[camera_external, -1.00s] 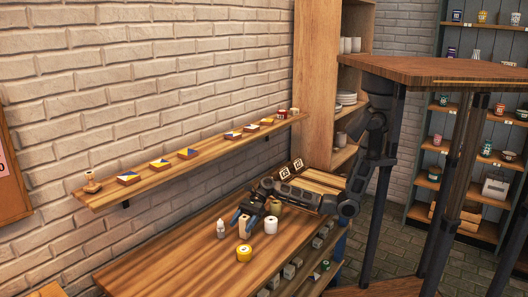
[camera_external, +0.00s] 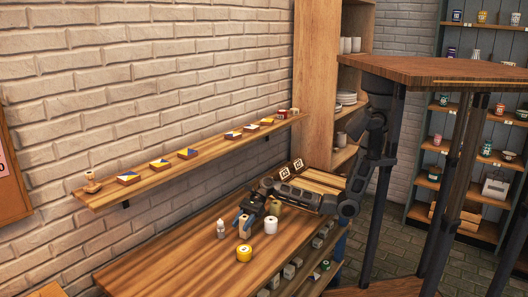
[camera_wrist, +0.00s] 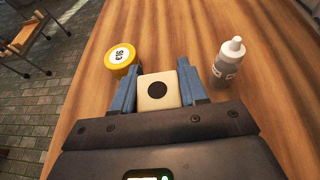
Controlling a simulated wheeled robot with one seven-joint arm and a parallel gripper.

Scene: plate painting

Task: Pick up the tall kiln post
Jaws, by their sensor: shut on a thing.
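The tall kiln post, a pale beige block with a dark round hole in its top, stands in the middle of the wrist view (camera_wrist: 158,103). My gripper (camera_wrist: 160,70) has a blue finger pressed to each of its sides and is shut on it.
A small bottle (camera_wrist: 227,62) stands to the right of the fingers in the wrist view. A yellow-rimmed round piece (camera_wrist: 121,59) is close to the left finger. A white cylinder (camera_external: 271,225) and a tan one (camera_external: 276,208) stand beside the gripper. The table's front left is clear.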

